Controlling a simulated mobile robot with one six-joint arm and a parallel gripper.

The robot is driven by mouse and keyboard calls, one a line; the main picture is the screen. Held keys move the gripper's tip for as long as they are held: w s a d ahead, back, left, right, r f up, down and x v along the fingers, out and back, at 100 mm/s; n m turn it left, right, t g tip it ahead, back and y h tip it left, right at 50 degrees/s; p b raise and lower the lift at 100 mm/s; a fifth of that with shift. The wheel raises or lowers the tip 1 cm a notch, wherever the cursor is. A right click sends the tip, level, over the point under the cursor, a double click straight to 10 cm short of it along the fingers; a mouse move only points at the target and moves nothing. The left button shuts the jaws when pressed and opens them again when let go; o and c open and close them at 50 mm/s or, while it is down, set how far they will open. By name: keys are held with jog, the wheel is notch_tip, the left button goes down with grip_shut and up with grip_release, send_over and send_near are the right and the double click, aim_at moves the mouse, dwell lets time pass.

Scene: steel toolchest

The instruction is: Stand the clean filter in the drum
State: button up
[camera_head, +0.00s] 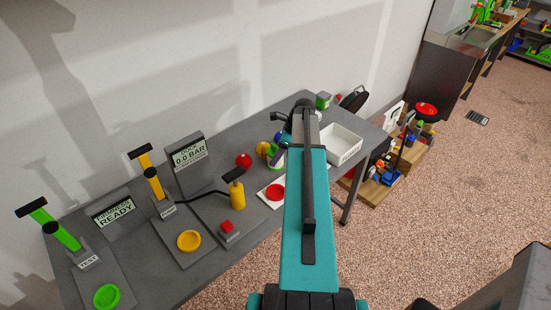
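My teal arm reaches away from me over the grey workbench (130,190). Dark parts at its far end, by the back of the bench, may be my gripper (284,119), but its fingers cannot be made out. I cannot pick out the clean filter or the drum for certain. A cluster of small yellow, blue, green and purple things (274,152) lies just left of my arm, partly hidden behind it. A white open box (345,145) with a label too small to read stands right of the arm. What it holds is partly hidden.
A green lever (62,233) marked TEST, a yellow lever (152,178), a READY sign (114,210), a 0.0 BAR display (189,156), a yellow bottle (237,194), a red button (227,229) and a red ball (243,160) crowd the bench. A wooden platform (374,194) with toys stands right.

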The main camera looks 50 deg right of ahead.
jog(key=c, duration=0.4)
jog(key=shift+r, duration=0.1)
jog(key=shift+c, duration=0.2)
jog(key=shift+r+b, duration=0.75)
jog(key=shift+r, duration=0.6)
jog(key=shift+s+d+r, duration=0.15)
jog(key=shift+s+r, duration=0.1)
jog(key=s+d+r+b, duration=0.1)
jog(key=s+d+b, duration=0.3)
jog(key=s, duration=0.9)
jog(key=d, duration=0.3)
jog(key=shift+s+d+r, duration=0.2)
jog(key=shift+s+r, duration=0.1)
